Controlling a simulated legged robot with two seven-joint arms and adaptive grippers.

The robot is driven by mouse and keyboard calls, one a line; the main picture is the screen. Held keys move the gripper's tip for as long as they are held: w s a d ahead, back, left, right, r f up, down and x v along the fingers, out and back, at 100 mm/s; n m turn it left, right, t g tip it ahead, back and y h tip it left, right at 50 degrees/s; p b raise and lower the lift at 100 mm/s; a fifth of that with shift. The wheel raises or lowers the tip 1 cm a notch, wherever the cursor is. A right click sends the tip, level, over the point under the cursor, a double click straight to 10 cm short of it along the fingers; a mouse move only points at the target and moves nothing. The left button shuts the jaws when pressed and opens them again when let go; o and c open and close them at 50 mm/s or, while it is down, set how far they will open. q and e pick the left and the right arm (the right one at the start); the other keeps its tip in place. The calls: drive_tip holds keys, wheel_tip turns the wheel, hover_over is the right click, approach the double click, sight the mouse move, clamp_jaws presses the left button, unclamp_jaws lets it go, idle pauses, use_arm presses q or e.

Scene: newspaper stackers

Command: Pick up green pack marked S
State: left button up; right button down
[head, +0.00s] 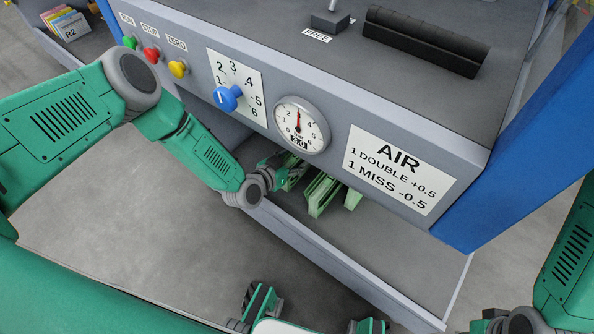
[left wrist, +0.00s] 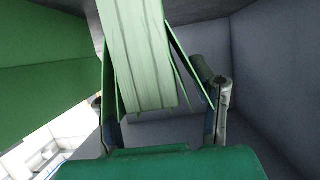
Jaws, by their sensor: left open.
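Pale green packs (head: 322,193) sit in the low bay under the front panel, partly hidden by the panel's lower edge. My left gripper (head: 290,176) reaches into the bay at the left of the packs. In the left wrist view, my left gripper (left wrist: 160,112) is open, its fingers apart on either side of a pale green ridged pack (left wrist: 140,60). I cannot tell whether the fingers touch it. No S mark is visible on any pack face. My right arm shows at the lower right of the head view; its gripper cannot be made out clearly.
The grey front panel (head: 310,88) overhangs the bay, with coloured buttons, a blue knob (head: 228,98), a gauge (head: 301,125) and an AIR sign (head: 400,168). A pale lip (head: 350,270) edges the bay. A blue post (head: 525,150) stands right. The bay floor is bare right of the packs.

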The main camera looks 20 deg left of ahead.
use_arm(q)
drive_tip(key=shift+w+f, duration=0.2)
drive_tip(key=shift+w, duration=0.25)
drive_tip(key=shift+d+r, duration=0.1)
drive_tip(key=shift+d, duration=0.05)
drive_tip(key=shift+d+r, duration=0.1)
drive_tip(key=shift+d, duration=0.1)
clamp_jaws()
drive_tip(key=shift+a, duration=0.1)
drive_tip(key=shift+a, duration=0.1)
